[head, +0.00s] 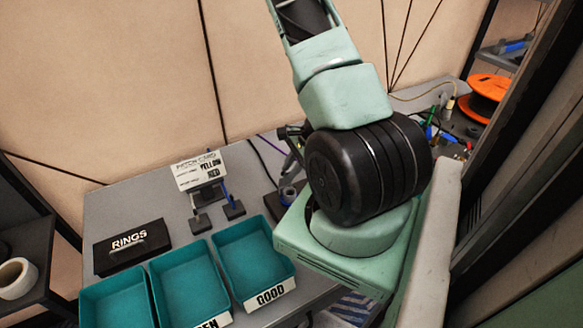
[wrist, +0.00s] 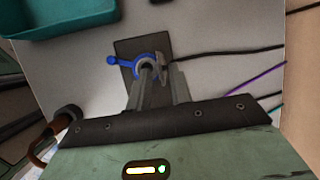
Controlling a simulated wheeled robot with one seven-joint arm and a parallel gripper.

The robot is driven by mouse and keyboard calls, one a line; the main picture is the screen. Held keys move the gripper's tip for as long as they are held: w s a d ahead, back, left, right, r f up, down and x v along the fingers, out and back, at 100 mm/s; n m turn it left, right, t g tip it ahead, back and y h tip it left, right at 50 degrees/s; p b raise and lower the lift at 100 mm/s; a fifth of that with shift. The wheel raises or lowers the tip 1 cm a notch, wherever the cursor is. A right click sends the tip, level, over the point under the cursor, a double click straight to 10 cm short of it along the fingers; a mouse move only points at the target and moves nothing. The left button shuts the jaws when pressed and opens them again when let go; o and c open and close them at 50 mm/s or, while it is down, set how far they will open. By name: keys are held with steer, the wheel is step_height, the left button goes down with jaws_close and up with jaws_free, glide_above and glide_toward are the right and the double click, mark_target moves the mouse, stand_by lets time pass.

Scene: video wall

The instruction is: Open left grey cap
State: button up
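In the wrist view, a dark plate (wrist: 128,47) lies on the grey table below my gripper. On it is a blue ring-shaped part (wrist: 113,60) with a small arm pointing left. A small grey piece (wrist: 164,62) shows at the ring's right side; I cannot tell surely whether it is the grey cap. My gripper (wrist: 160,72) has its two grey fingers apart, with the tips near the ring and the grey piece. I cannot tell whether a finger touches them. In the head view my arm hides most of this spot.
A black cable (wrist: 230,48) and a purple cable (wrist: 255,80) run right from the plate's area. Teal trays (head: 190,285) stand at the front left, with a black RINGS box (head: 132,246) and a patch card (head: 200,170) behind. An orange spool (head: 490,88) is at the far right.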

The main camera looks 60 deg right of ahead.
jaws_close()
steer(key=shift+r+p, duration=0.15)
steer(key=shift+p, duration=0.15)
steer(key=shift+w+d+r+g+p, duration=0.2)
steer(key=shift+w+g+p, duration=0.2)
steer(key=shift+p, duration=0.5)
steer(key=p, duration=0.1)
steer(key=g+y+p, duration=0.1)
steer(key=shift+w+d+r+p, duration=0.15)
steer(key=shift+w+d+p, duration=0.1)
steer(key=shift+w+p, duration=0.1)
steer(key=shift+w+d+f+m+g+y+p, duration=0.35)
steer(key=shift+w+g+y+p, duration=0.35)
steer(key=shift+p, duration=0.4)
steer(key=shift+w+d+f+m+g+y+p, duration=0.25)
steer(key=shift+w+d+g+y+p, duration=0.2)
steer(key=shift+g+p, duration=0.5)
